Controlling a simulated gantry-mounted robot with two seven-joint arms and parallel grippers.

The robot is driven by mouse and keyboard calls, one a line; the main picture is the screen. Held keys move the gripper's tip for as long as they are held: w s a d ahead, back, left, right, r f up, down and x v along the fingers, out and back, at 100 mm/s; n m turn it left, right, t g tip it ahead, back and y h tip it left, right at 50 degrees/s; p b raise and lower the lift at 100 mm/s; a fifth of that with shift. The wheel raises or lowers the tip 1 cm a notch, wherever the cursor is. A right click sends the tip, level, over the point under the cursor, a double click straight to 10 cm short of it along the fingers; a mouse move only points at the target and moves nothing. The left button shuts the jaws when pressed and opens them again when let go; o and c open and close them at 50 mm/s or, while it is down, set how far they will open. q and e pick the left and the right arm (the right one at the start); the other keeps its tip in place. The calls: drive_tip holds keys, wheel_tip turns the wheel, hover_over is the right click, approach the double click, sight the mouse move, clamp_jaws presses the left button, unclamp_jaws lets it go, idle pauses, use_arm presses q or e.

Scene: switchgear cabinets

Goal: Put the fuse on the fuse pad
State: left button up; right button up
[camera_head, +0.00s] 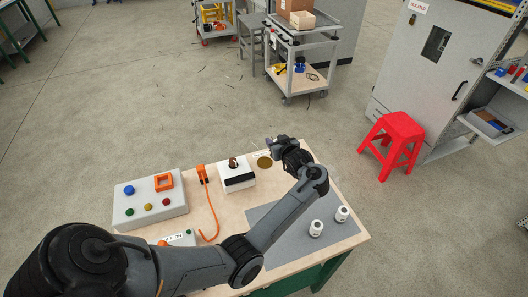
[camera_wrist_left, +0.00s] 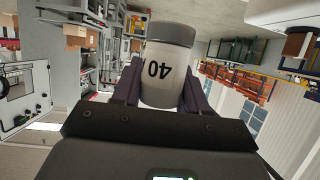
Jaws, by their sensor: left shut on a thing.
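My left gripper (camera_head: 277,144) is above the far edge of the workbench, near a flat round brown disc (camera_head: 265,162). In the left wrist view, the left gripper (camera_wrist_left: 160,92) is shut on a white cylindrical fuse (camera_wrist_left: 165,78) with a grey cap and the marking "40". The fuse is held clear of any surface. Two more white fuses, one nearer (camera_head: 316,228) and one farther (camera_head: 342,213), stand on a grey mat (camera_head: 283,240). I cannot tell whether the disc or the mat is the fuse pad. My right gripper is not in view.
A white block (camera_head: 238,182) with a black front and a brown part on top stands left of the disc. A grey button box (camera_head: 150,200) and an orange hook-ended tool (camera_head: 206,200) lie farther left. A red stool (camera_head: 393,135) stands beyond the bench.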

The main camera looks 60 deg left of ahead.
use_arm(q)
drive_tip(key=a+f, duration=0.1)
drive_tip(key=s+a+f, duration=0.1)
drive_tip(key=a, duration=0.1)
drive_tip(key=s+a+f, duration=0.1)
drive_tip(key=shift+s+a+f, duration=0.15)
drive_tip(key=shift+s+a, duration=0.1)
drive_tip(key=shift+a, duration=0.1)
drive_tip(key=shift+f, duration=0.15)
drive_tip(key=shift+f+b, duration=0.7)
drive_tip(key=shift+f, duration=1.2)
drive_tip(key=shift+f, duration=0.1)
drive_tip(key=o, duration=1.1)
